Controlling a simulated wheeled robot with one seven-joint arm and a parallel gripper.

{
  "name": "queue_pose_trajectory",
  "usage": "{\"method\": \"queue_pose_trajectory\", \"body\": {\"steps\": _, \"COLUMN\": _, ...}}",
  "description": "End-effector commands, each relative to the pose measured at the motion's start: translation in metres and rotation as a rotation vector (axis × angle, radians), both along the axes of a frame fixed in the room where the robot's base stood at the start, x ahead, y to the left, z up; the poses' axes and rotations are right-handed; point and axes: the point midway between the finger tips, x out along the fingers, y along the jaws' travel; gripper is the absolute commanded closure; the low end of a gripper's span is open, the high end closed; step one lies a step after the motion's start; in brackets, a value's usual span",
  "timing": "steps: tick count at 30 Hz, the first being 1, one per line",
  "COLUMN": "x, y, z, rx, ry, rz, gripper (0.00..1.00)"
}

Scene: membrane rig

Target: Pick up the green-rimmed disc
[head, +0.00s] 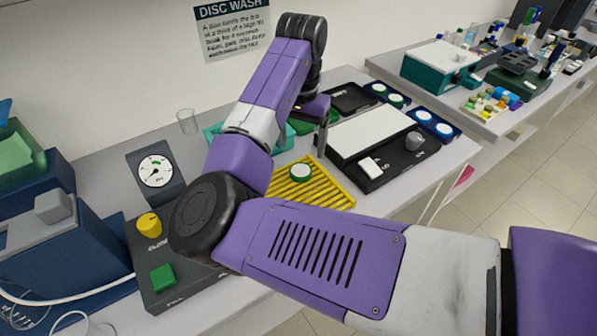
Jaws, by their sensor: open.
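A white disc with a green rim (300,172) lies on a yellow ribbed rack (325,190) in the middle of the bench. My gripper (322,138) points down behind the rack, above and slightly right of this disc in the picture, and apart from it. It is open; its fingers are small and partly hidden, and I see nothing held in it. Another green-rimmed disc (396,100) sits in a dark blue tray at the back right, with a similar one beside it. Blue-rimmed discs (445,130) sit in a nearer blue tray.
A black unit with a white plate (369,131) and grey knob (414,141) stands right of the rack. A gauge (156,171), a control box with a green button (162,278) and a clear beaker (187,121) are left. My arm hides much of the front bench.

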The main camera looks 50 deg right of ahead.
Motion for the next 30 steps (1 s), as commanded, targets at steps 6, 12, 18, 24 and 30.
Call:
{"method": "queue_pose_trajectory", "body": {"steps": 6, "x": 0.0, "y": 0.001, "z": -0.021, "rx": 0.002, "ry": 0.0, "rz": 0.002, "gripper": 0.21}}
{"method": "queue_pose_trajectory", "body": {"steps": 12, "x": -0.002, "y": 0.004, "z": -0.044, "rx": 0.003, "ry": 0.002, "rz": 0.003, "gripper": 0.21}}
{"method": "queue_pose_trajectory", "body": {"steps": 18, "x": -0.002, "y": 0.003, "z": -0.07, "rx": 0.001, "ry": -0.001, "rz": 0.001, "gripper": 0.21}}
{"method": "queue_pose_trajectory", "body": {"steps": 24, "x": -0.002, "y": 0.003, "z": -0.075, "rx": -0.001, "ry": -0.001, "rz": 0.001, "gripper": 0.21}}
{"method": "queue_pose_trajectory", "body": {"steps": 30, "x": -0.002, "y": 0.003, "z": -0.075, "rx": -0.001, "ry": -0.001, "rz": 0.001, "gripper": 0.41}}
